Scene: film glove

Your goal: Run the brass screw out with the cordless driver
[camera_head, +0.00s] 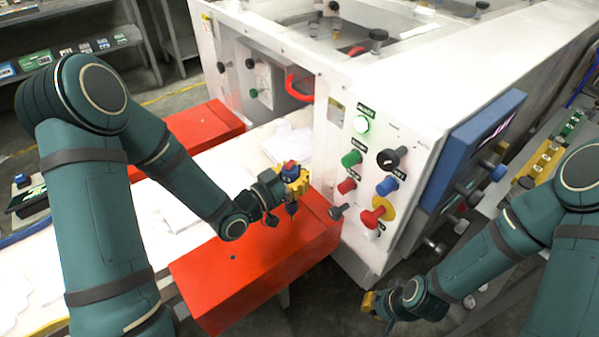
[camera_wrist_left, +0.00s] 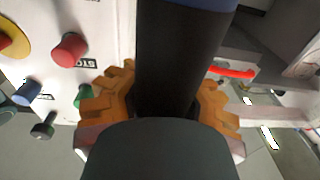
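My left gripper (camera_head: 293,182) is above the near red block (camera_head: 290,250). Its orange fingers are closed around a dark, upright tool with a blue and red top, which looks like the cordless driver (camera_head: 290,166). In the left wrist view the driver's black body (camera_wrist_left: 178,60) stands between the two ribbed fingers of the left gripper (camera_wrist_left: 165,95). A dark tip points down towards the red block; I cannot tell whether it touches. I cannot make out the brass screw. My right gripper (camera_head: 371,303) hangs low at the lower right, seen too small to judge its fingers.
A white machine panel (camera_head: 340,200) with coloured buttons and knobs stands just right of the left gripper. A second red block (camera_head: 205,128) lies behind, across a pale bed with white film or cloth (camera_head: 285,142). A blue-framed screen (camera_head: 470,145) juts out at right.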

